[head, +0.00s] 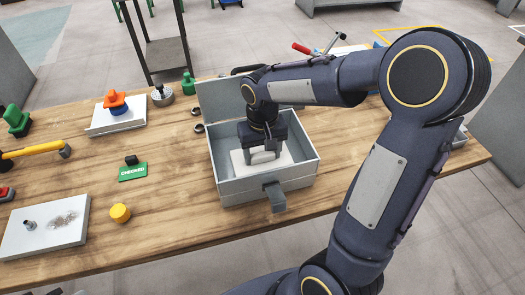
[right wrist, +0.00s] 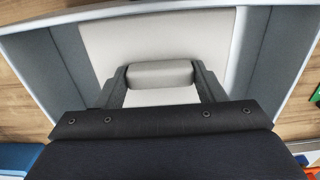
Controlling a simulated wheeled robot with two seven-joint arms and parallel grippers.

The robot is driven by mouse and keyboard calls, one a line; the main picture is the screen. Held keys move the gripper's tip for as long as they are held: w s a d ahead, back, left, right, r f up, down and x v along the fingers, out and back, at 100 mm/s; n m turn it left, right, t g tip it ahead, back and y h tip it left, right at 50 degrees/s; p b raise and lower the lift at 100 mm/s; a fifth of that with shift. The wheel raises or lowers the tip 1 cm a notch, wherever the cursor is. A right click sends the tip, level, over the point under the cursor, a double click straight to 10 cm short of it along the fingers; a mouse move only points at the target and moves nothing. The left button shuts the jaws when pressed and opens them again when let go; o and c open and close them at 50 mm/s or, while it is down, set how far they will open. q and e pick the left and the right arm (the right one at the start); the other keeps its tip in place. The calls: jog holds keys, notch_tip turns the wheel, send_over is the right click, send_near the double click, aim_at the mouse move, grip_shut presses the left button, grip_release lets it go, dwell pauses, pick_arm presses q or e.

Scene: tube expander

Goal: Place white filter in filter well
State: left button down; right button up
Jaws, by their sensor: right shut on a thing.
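The white filter (head: 240,167) is a flat pale plate with a raised block handle, lying level inside the open grey box (head: 262,192). In the right wrist view the filter (right wrist: 155,38) shows between the box's grey side walls. My right gripper (head: 264,157) reaches down into the box from above. Its two fingers are closed on the sides of the filter's handle (right wrist: 160,74). The gripper and arm hide part of the filter. I cannot tell whether the filter rests fully on the bottom of the box. My left gripper is not in view.
The box's lid (head: 221,96) stands open at the back, and a latch (head: 275,195) hangs on its front. On the wooden table are a yellow cap (head: 120,213), a green label block (head: 133,172), a white plate (head: 45,228) and a hammer (head: 30,152).

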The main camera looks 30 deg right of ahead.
aim_at(262, 154)
jog(key=shift+f, duration=0.15)
jog(key=o, duration=1)
notch_tip(262, 154, up, 11)
jog(key=s+a+f+t+y, duration=0.1)
jog(key=s+t, duration=0.1)
jog(key=s, duration=0.3)
jog(key=s+a+f+t+y, duration=0.1)
jog(key=s, duration=0.5)
jog(key=s+a+f+n+t+y, duration=0.1)
jog(key=s+a+t, duration=0.1)
jog(key=s, duration=0.4)
jog(key=shift+a+f+t+y+p, duration=0.1)
jog(key=shift+f+t+y+p, duration=0.2)
jog(key=shift+y, duration=0.1)
